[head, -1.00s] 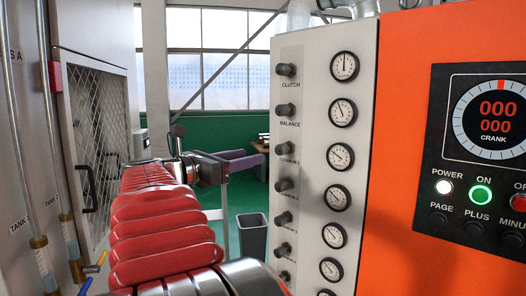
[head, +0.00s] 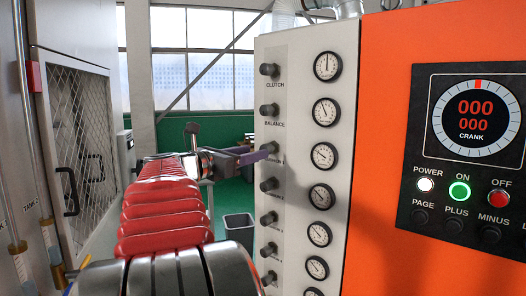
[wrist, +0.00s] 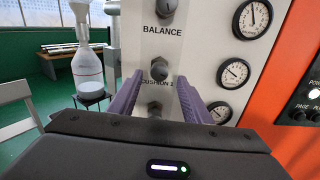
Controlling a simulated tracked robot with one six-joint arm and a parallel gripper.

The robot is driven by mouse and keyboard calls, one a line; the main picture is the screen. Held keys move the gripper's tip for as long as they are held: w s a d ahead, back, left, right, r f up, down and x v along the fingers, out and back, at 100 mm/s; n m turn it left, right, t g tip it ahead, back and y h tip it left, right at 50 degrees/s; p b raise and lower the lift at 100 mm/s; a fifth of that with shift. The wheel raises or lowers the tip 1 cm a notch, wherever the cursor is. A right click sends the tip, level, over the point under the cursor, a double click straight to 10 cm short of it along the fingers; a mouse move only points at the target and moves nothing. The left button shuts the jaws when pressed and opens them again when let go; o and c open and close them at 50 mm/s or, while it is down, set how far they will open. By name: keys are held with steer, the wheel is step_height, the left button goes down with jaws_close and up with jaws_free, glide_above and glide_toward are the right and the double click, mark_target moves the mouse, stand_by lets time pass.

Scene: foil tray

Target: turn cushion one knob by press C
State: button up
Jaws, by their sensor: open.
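The cushion 1 knob (head: 269,148) is a small dark round knob on the grey panel (head: 300,60), third from the top. In the wrist view, the cushion 1 knob (wrist: 160,48) sits above its label, just beyond the fingertips. My gripper (head: 262,154) has purple fingers and reaches the panel's left side at about this knob's height. In the wrist view, my gripper (wrist: 159,79) is open and empty, its fingertips on either side of the CUSHION 1 label. I cannot tell whether they touch the panel.
The balance knob (head: 269,110) is above and the cushion 2 knob (wrist: 155,108) below, seen between the fingers. Gauges (head: 322,155) line the panel's right side. An orange cabinet (head: 385,130) with buttons adjoins it. A grey bin (head: 238,228) stands on the floor behind.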

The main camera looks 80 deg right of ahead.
steer(key=x, duration=0.6)
steer(key=shift+s+d, duration=0.1)
steer(key=shift+c, duration=0.2)
steer(key=c, duration=1)
steer(key=shift+m, duration=0.4)
steer(key=shift+s+m, duration=0.1)
steer(key=shift+m, duration=0.4)
